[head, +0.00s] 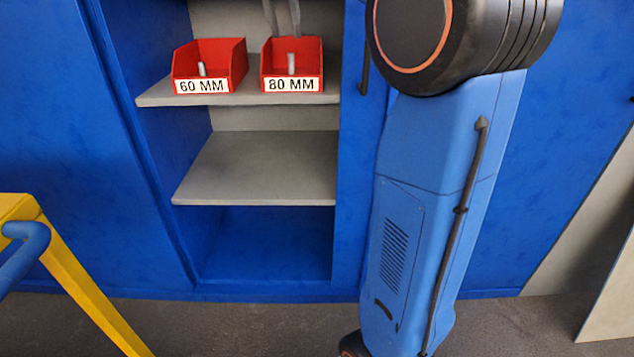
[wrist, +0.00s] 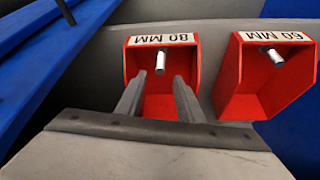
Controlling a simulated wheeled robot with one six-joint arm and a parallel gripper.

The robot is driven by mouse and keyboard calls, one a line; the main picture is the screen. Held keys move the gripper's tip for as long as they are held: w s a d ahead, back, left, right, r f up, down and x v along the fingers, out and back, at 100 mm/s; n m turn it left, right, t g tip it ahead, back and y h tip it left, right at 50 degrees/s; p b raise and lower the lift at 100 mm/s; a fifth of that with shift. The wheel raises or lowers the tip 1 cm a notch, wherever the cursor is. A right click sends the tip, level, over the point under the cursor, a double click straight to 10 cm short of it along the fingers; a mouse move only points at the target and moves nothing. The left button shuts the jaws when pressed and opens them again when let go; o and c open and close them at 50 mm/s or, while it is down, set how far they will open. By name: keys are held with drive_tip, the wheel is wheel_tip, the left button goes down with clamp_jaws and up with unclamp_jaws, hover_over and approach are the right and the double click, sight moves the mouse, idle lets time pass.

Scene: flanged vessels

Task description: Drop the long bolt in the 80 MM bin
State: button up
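The red 80 MM bin (head: 309,60) stands on the upper grey shelf; it also shows in the wrist view (wrist: 133,65). A grey, bolt-like piece (head: 291,63) is in it, close to the labelled front wall; it also shows in the wrist view (wrist: 160,62). It looks longer than the similar grey piece (head: 202,69) in the 60 MM bin. My gripper (head: 283,36) is above the rear of the 80 MM bin. In the wrist view its fingers (wrist: 158,82) are apart, with nothing visible between them. The bin's floor is partly hidden by the fingers.
The red 60 MM bin (head: 238,66) stands left of the 80 MM bin on the same shelf, with a narrow gap. Blue cabinet walls flank the shelf. The lower grey shelf (head: 262,165) is empty. A yellow frame (head: 80,285) stands at the lower left.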

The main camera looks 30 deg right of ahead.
drive_tip(key=s+a+f+n+y, duration=0.1)
drive_tip(key=s+a+f+n, duration=0.3)
drive_tip(key=s+f, duration=1.2)
drive_tip(key=s+a+f+n+t+y, duration=0.1)
drive_tip(key=s+a+f+n, duration=0.4)
drive_tip(key=s+f, duration=1.2)
drive_tip(key=s+a+y, duration=0.1)
drive_tip(key=a, duration=0.3)
drive_tip(key=shift+s+f+y, duration=0.3)
drive_tip(key=shift+s, duration=0.1)
drive_tip(key=shift+a, duration=0.1)
